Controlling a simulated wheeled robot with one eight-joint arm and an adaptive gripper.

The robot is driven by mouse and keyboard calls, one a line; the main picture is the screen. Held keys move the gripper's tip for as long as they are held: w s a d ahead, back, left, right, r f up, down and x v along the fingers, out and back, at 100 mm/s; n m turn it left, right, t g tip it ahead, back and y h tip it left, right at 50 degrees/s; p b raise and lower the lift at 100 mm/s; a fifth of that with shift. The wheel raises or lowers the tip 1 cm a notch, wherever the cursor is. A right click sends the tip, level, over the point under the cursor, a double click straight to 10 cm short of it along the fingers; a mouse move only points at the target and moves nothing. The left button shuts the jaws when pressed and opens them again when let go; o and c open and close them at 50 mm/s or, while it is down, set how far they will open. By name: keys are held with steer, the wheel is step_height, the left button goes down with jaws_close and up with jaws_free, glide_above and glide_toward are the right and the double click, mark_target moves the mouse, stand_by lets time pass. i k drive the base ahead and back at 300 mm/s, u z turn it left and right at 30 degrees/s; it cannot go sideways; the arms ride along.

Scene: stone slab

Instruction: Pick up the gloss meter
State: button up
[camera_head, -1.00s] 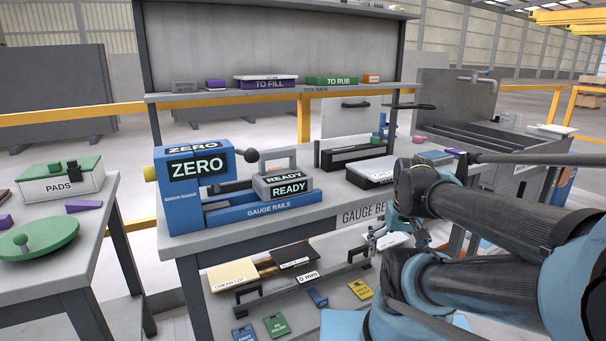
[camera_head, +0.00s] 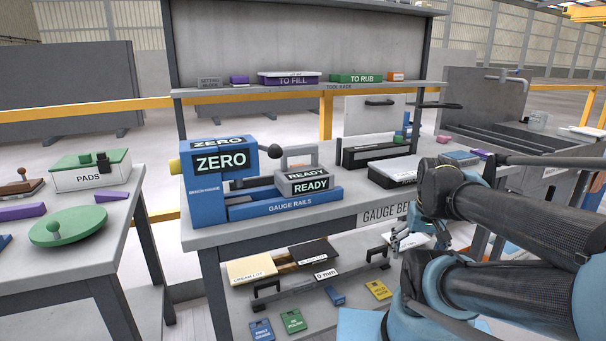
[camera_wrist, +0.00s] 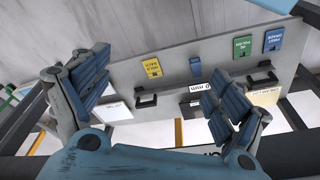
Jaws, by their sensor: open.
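No label reading "gloss meter" is legible. A grey block with a handle on top, labelled READY (camera_head: 310,183), may be it; I cannot be sure. It sits on the blue gauge rails (camera_head: 290,207) on the gauge bench, to the right of the blue ZERO block (camera_head: 220,162). My gripper (camera_head: 405,240) is low at the bench's front, right of and below the grey block, partly hidden by my arm. In the wrist view my gripper (camera_wrist: 160,92) has its two fingers wide apart with nothing between them. The wrist view looks onto the lower shelf, and the grey block is not recognisable there.
The lower shelf holds a yellow card (camera_head: 378,290), a green card (camera_head: 292,321) and dark-handled pieces. A white-topped box (camera_head: 392,171) stands right of the rails. A tool rack (camera_head: 350,87) runs above the bench. A side table with a PADS box (camera_head: 90,176) stands left.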

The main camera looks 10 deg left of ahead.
mark_target(292, 182)
steer(key=u, duration=1.8)
steer(key=k, duration=1.45)
steer(key=z, duration=1.25)
steer(key=i, duration=1)
steer(key=u, duration=0.05)
